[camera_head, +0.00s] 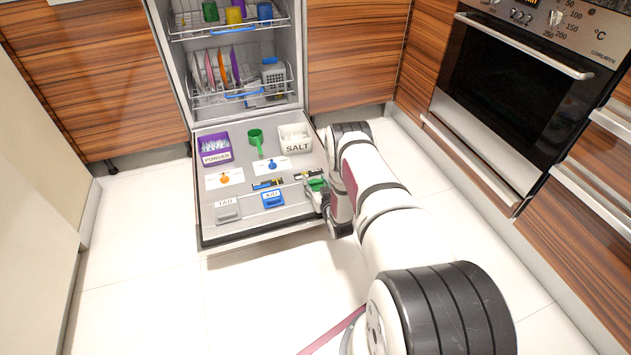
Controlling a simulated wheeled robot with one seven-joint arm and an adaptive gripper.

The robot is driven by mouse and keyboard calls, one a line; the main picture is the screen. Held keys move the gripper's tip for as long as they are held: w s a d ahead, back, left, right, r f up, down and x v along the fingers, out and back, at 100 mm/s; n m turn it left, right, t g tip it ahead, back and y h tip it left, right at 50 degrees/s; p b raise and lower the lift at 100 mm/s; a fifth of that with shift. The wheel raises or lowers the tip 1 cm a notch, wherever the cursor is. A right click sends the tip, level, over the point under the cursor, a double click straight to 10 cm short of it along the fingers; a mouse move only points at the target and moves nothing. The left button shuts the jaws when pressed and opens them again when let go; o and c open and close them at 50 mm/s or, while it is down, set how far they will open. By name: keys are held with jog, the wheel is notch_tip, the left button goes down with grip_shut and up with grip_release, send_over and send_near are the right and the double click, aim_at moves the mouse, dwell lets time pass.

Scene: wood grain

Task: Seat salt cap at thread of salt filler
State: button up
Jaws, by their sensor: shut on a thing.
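A green round piece, which looks like the salt cap (317,184), is at my gripper (318,194), near the right edge of the lowered dishwasher door. My gripper is shut on it, close above the door. I cannot tell whether the cap touches the door or is tilted. The thread of the salt filler does not show clearly; the cap, gripper and arm may hide it.
On the open dishwasher door (270,228) sit a purple powder box (214,137), a green scoop or funnel (256,138), a white SALT box (297,146), a grey TAB box (227,214) and a blue AID box (273,200). Loaded racks (247,100) stand behind.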

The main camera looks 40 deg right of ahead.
jog(key=shift+f, duration=0.1)
jog(key=o, duration=1)
jog(key=shift+o, duration=0.2)
jog(key=shift+s, duration=0.1)
jog(key=v, duration=1.2)
jog(key=shift+f, duration=0.1)
